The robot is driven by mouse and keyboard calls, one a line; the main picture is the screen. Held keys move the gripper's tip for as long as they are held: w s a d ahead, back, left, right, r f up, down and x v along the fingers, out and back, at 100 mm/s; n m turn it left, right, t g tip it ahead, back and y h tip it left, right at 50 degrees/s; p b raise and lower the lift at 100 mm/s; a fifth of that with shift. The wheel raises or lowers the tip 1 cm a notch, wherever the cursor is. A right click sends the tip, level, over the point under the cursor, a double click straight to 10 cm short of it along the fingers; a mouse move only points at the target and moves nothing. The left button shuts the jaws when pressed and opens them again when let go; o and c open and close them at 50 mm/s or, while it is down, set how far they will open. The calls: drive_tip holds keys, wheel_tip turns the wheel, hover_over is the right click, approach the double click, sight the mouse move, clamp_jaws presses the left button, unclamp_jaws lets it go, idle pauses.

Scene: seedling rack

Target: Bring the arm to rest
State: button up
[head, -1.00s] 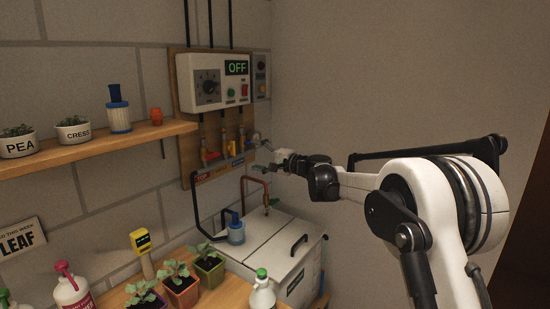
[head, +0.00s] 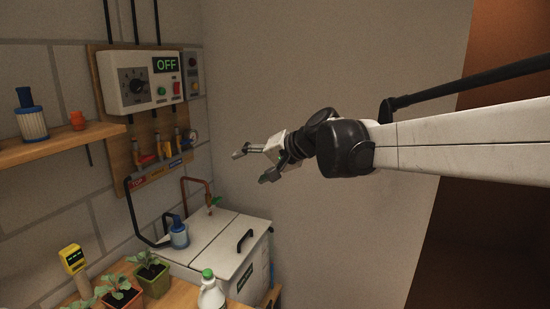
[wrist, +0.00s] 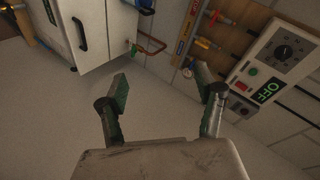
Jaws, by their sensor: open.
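My gripper (head: 252,166) is open and empty in the head view. It hangs in free air in front of the bare wall, right of the control box and above the white lidded tank. In the wrist view my gripper (wrist: 165,85) has its two fingers spread wide with nothing between them. My arm reaches in from the right of the head view, roughly level.
The control box (head: 120,88) reads OFF, with valves below it on a wooden board. A white bottle (head: 211,291) and potted seedlings stand in front. The wall at right is clear.

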drive_tip(key=s+d+f+h, duration=0.3)
drive_tip(key=s+d+f, duration=0.2)
drive_tip(key=s+d, duration=0.3)
drive_tip(key=s+d+f+n+h, duration=0.1)
drive_tip(key=s+d+f+h, duration=0.2)
drive_tip(key=s+d, duration=0.6)
drive_tip(key=s+d+f+h, duration=0.3)
drive_tip(key=s+d+f, duration=0.4)
drive_tip(key=s, duration=0.8)
drive_tip(key=shift+d+f+n, duration=0.3)
drive_tip(key=shift+d, duration=0.55)
drive_tip(key=shift+s, duration=0.1)
